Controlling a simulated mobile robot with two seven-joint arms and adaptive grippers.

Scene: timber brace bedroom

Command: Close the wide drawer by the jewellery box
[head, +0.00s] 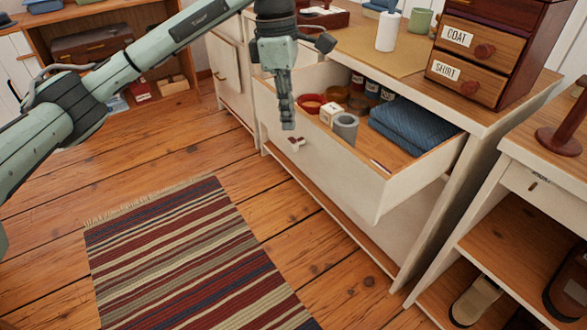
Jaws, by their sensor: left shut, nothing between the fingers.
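The wide drawer (345,168) of the white dresser is pulled out. Inside it are folded blue cloth (416,124), a grey roll (345,127), a small white box (330,113), a red bowl (311,103) and several dark jars. A knob (296,144) shows on its white front. A wooden box with small drawers labelled COAT and SHIRT (467,55) stands on the dresser top; I cannot tell if it is the jewellery box. My left gripper (288,126) points down, shut and empty, at the drawer's left end, just above the knob in the picture. My right gripper is out of view.
A striped rug (190,262) lies on the plank floor in front of the dresser. A white side table (520,170) with shoes on its lower shelf stands at the right. A wooden shelf (95,22) stands at the back left.

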